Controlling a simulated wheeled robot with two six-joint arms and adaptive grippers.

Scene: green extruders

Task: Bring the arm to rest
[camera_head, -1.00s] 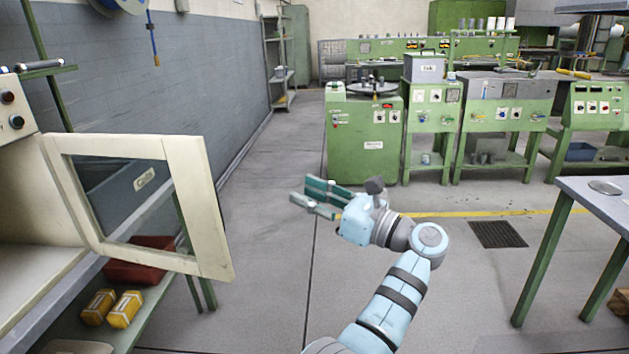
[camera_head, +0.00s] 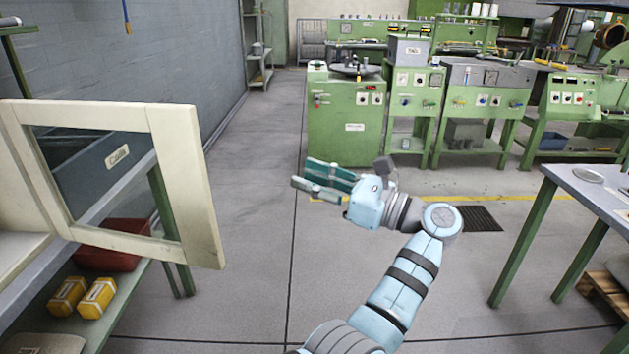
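A shelf at lower left holds yellow boxes (camera_head: 97,298) and a red bin (camera_head: 110,250). Green machines (camera_head: 345,115) stand behind the gripper. A grey-topped table (camera_head: 595,195) is at right. The floor between is clear.

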